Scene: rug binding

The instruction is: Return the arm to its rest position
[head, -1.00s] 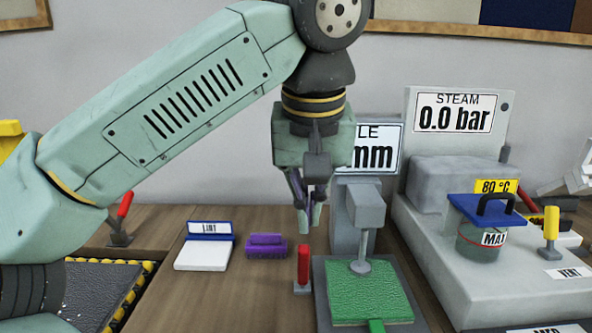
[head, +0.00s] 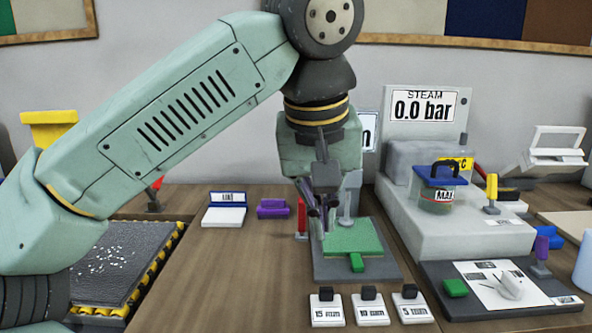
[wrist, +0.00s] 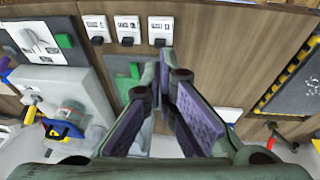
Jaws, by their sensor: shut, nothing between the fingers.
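My gripper (head: 319,206) hangs fingers down from the raised arm in the head view, over the left part of the pile gauge with the green square. Its fingers are shut with nothing between them. In the wrist view my gripper (wrist: 168,70) shows its purple-padded fingers meeting at the tips. The green square (head: 356,238) lies on a dark grey plate (head: 372,268), with a grey post behind it. My gripper and forearm partly hide the gauge and its sign.
A steam machine (head: 440,220) with a blue-lidded jar stands right. Several labelled blocks (head: 371,309) line the front. A red lever (head: 302,216), purple brush (head: 272,208) and lint pad (head: 224,215) stand left of the gauge. A belt (head: 110,262) is far left. Bare wood (head: 220,280) lies between.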

